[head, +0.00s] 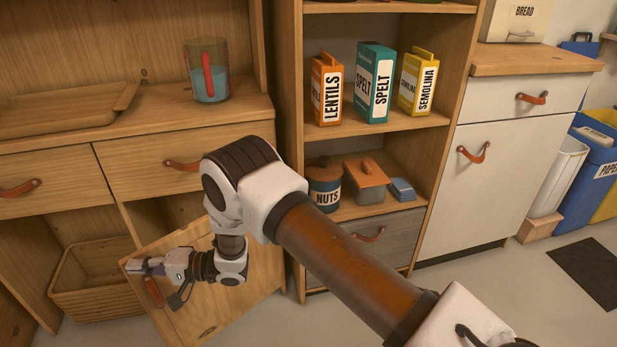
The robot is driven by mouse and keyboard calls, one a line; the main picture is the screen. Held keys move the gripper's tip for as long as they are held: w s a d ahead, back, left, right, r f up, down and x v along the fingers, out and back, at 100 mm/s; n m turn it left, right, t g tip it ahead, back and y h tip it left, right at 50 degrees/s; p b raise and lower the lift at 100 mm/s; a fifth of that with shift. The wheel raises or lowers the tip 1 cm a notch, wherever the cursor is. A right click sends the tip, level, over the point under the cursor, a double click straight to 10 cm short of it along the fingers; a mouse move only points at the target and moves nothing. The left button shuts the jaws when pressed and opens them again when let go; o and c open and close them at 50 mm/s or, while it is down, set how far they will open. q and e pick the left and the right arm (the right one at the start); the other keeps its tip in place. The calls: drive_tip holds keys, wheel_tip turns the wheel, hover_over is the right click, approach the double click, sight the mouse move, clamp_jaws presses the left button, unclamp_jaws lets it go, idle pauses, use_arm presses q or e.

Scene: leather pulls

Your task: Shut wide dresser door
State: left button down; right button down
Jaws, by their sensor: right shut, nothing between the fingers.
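The wide wooden dresser (190,135) fills the left of the head view. Its lower door (225,303) stands open, swung out toward me, with its free edge at the left and its other side near the dresser's right end. An orange-brown leather pull (154,292) is on the door near the free edge. My right gripper (140,266) is shut and empty by the door's upper free corner, just above the pull. I cannot tell whether it touches the door. My right arm hides part of the door's top and the opening behind it. My left gripper is not in view.
A wicker basket (95,283) sits in the open lower bay left of the door. An open shelf unit (290,120) stands close at the right.

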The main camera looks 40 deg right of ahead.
drive_tip(key=w+d+m+t+h+b, duration=0.1)
drive_tip(key=w+m+t+h+b, duration=0.3)
drive_tip(key=w, duration=1.2)
drive_tip(key=shift+w+d+m+t+h, duration=0.15)
drive_tip(key=shift+w+m+t+h, duration=0.2)
drive_tip(key=shift+h, duration=0.55)
drive_tip(key=shift+s, duration=0.15)
